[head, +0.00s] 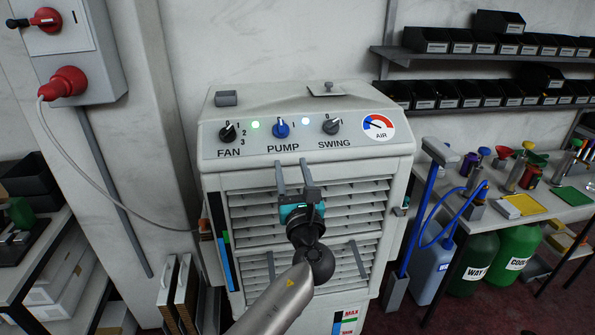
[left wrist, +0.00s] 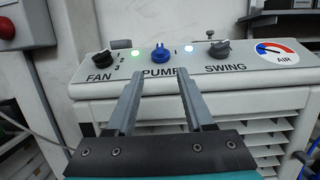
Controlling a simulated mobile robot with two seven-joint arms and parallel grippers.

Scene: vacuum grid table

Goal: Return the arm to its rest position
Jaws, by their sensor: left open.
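My left gripper (head: 293,170) is in front of a large white air cooler (head: 385,160), just below its control panel. The fingers are open with nothing between them. In the left wrist view the two grey fingertips (left wrist: 158,78) point at the panel, below the blue PUMP knob (left wrist: 161,54). The PUMP knob (head: 281,129) stands clear above the fingers in the head view. My left arm (head: 285,297) comes up from the bottom of the picture. My right gripper is not in view.
The panel also has a black FAN knob (head: 228,133), a SWING knob (head: 331,126), two lit lamps and an AIR gauge (head: 378,125). A switch box (head: 75,60) with a cable is at left.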

